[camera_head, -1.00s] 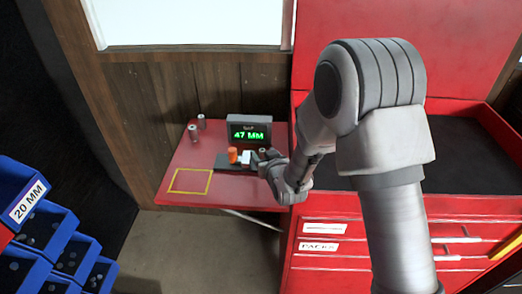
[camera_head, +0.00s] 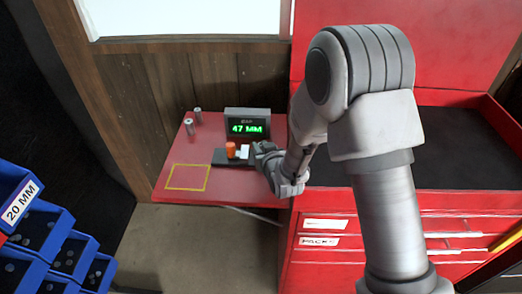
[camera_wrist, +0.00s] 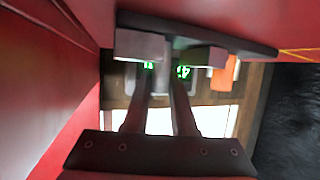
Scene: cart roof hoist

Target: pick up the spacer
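Two small grey metal cylinders, which look like spacers, stand upright at the back left of the red shelf: a nearer one (camera_head: 189,127) and a farther one (camera_head: 198,115). I cannot tell which is the task's spacer. A dark gauge (camera_head: 222,158) with an orange part (camera_head: 230,149) and a white block (camera_head: 244,152) lies before the display. My gripper (camera_head: 258,150) is at the gauge's right end, partly hidden by my arm.
The display (camera_head: 247,124) reads 47 MM. A yellow outlined square (camera_head: 188,177) on the red shelf (camera_head: 215,190) is empty. Blue bins (camera_head: 38,228), one labelled 20 MM, stand at left. A red drawer cabinet (camera_head: 350,265) stands at right.

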